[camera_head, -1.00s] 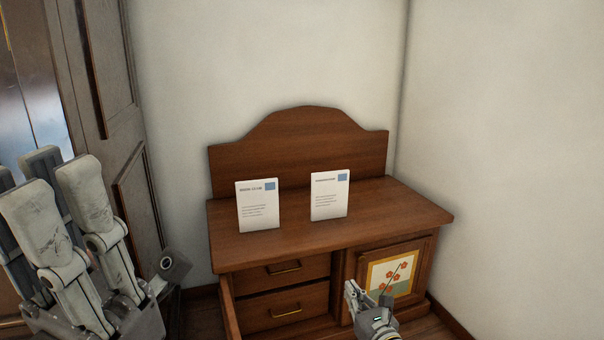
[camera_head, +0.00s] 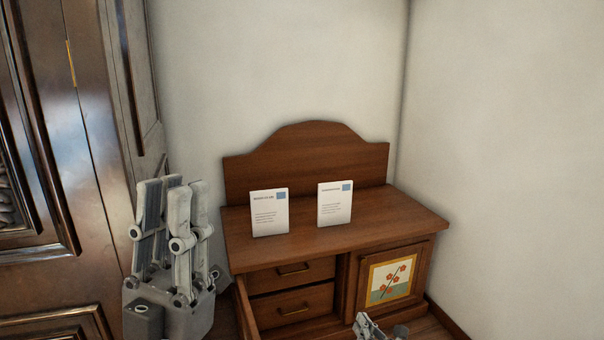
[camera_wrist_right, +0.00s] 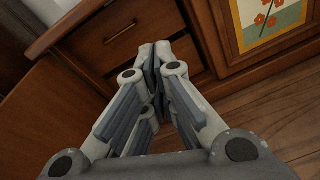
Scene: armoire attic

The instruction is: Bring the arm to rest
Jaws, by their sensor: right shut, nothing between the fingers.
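My left gripper (camera_head: 174,186) stands at the left in the head view, pointing upward. Its grey fingers are spread apart and nothing shows between them. It is in front of the wall and the dark panelled door, left of the dresser. My right gripper (camera_head: 364,320) is only partly visible at the bottom edge of the head view, in front of the dresser's lower part. In the right wrist view its fingertips (camera_wrist_right: 155,50) meet, shut and empty, in front of the dresser's drawers.
A wooden dresser (camera_head: 400,217) stands in the corner with two upright cards, one on the left (camera_head: 269,212) and one on the right (camera_head: 334,204). Its lower drawer (camera_head: 292,306) and flower-panel door (camera_head: 391,279) look closed. A wooden panel (camera_head: 246,310) juts forward at its left. A large dark armoire (camera_head: 60,170) fills the left.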

